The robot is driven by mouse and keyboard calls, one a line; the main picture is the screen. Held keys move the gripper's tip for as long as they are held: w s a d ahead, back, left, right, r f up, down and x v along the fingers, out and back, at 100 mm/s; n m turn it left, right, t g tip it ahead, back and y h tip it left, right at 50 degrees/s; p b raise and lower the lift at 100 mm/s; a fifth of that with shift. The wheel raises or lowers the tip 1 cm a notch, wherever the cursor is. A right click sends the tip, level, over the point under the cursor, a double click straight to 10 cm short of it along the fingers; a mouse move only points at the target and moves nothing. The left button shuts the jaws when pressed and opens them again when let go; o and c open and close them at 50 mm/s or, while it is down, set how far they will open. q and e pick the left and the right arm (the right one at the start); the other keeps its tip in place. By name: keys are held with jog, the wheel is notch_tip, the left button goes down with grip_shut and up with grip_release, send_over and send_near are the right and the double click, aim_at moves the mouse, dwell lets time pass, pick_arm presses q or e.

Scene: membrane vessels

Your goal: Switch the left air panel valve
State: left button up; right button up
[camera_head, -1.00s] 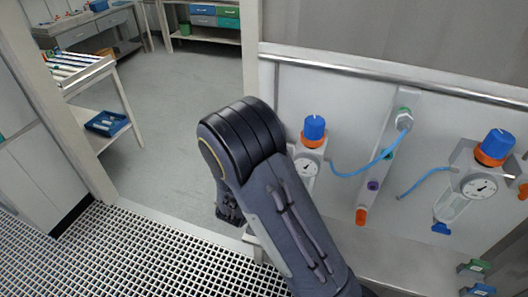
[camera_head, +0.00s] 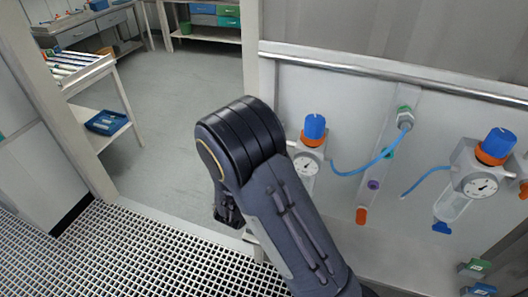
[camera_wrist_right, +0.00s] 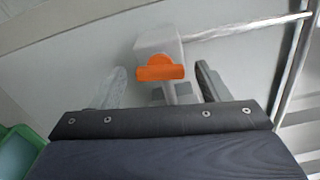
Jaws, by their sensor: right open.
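In the right wrist view an orange valve handle (camera_wrist_right: 161,70) sits on a pale grey block (camera_wrist_right: 158,42) fixed to a light panel. My right gripper (camera_wrist_right: 162,82) is open, with one finger on each side of the handle; I cannot tell whether either finger touches it. In the head view my right arm comes in from the lower right and hides the left side of the left air regulator (camera_head: 307,160), which has a blue knob, an orange ring and a round gauge. The orange handle cannot be made out there. My left gripper is not in view.
A metal rail (camera_head: 390,77) runs above. Open floor (camera_head: 185,140) lies left.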

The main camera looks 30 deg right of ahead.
jog(key=b+v, duration=0.1)
jog(key=v, duration=0.6)
jog(key=shift+d, duration=0.1)
